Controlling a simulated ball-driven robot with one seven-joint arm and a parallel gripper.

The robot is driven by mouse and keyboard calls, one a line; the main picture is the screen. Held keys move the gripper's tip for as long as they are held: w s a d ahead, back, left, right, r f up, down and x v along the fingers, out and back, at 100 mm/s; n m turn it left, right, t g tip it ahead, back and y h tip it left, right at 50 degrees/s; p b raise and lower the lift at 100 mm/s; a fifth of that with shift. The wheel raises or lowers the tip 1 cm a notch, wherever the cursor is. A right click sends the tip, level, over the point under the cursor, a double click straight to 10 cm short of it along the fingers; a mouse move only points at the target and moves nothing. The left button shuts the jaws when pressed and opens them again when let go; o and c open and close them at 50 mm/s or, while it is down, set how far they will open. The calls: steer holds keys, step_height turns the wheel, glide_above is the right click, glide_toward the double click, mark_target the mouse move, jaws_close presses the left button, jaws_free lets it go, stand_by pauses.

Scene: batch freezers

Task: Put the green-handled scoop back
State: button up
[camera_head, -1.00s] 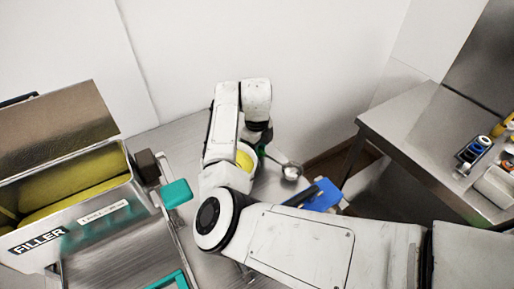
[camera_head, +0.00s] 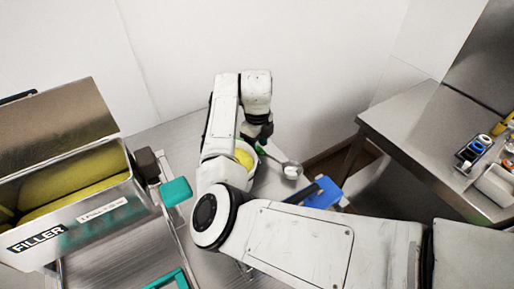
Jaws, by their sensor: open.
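The green-handled scoop (camera_head: 291,170) shows just right of my gripper, its round metal bowl to the lower right and its green handle running up-left towards my gripper. My gripper (camera_head: 261,139) is at the end of my bent arm, above the handle's upper end. It is open; the fingertips are small and dark, and I cannot tell whether they touch the handle. What the scoop rests on is partly hidden by my arm.
A white tub with yellow content (camera_head: 244,158) stands close left of the scoop, partly behind my arm. A blue object (camera_head: 322,195) lies to the lower right. The filler machine (camera_head: 80,215) is at left. A steel table (camera_head: 425,140) with bottles stands at right.

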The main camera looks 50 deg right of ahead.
mark_target(257, 148)
step_height(257, 148, up, 10)
steer(key=b, duration=0.2)
steer(key=shift+r, duration=0.25)
stand_by(1.3)
